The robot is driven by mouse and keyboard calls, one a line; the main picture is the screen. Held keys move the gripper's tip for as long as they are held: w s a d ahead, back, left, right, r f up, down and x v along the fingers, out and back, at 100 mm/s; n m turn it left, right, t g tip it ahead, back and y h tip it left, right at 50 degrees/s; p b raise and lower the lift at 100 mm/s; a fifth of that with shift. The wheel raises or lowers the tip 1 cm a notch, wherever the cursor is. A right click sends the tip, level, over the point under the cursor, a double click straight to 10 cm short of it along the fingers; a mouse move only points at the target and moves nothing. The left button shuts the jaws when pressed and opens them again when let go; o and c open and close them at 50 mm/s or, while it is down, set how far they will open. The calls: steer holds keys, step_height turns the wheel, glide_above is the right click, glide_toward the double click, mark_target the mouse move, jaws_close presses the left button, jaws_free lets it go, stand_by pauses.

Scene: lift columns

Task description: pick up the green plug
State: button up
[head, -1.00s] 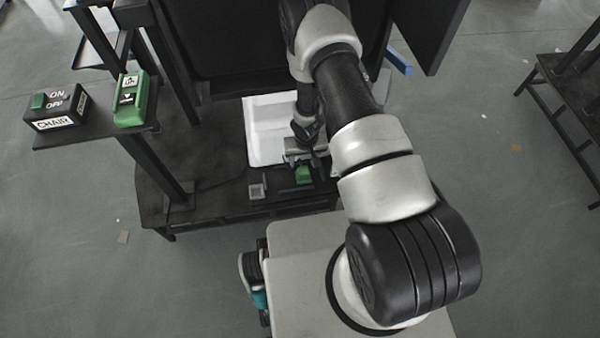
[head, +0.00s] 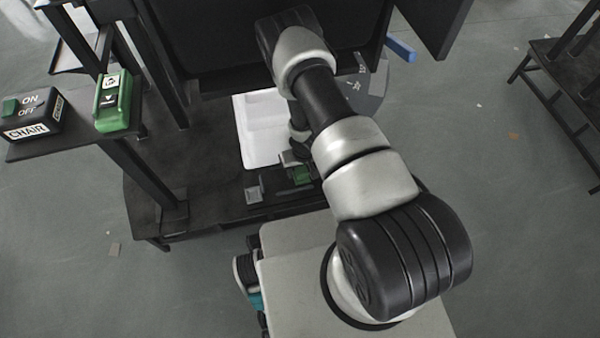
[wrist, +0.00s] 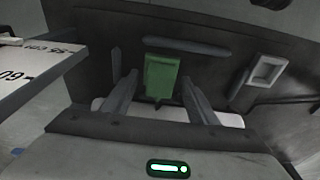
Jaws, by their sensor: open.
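The green plug (head: 301,175) sits on the dark bench, just in front of the white tray, and my arm partly hides it in the head view. In the wrist view the plug (wrist: 161,76) stands upright in the picture's middle, just beyond the fingertips. My gripper (wrist: 157,88) is open, with one finger on each side of the plug's lower part as pictured. A gap shows on both sides, and I cannot tell whether the fingertips reach around it. The gripper itself is mostly hidden behind my arm in the head view.
A grey square socket (head: 253,194) lies left of the plug; it also shows in the wrist view (wrist: 266,71). The white tray (head: 254,148) lies behind. A black ON/OFF box (head: 33,115) and a green box (head: 113,102) stand on the left shelf. A labelled plate (wrist: 35,68) is close on the left.

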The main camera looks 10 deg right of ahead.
mark_target(301, 170)
steer(key=c, duration=1.1)
step_height(301, 170, up, 12)
steer(key=p, duration=0.4)
steer(key=shift+f, duration=0.15)
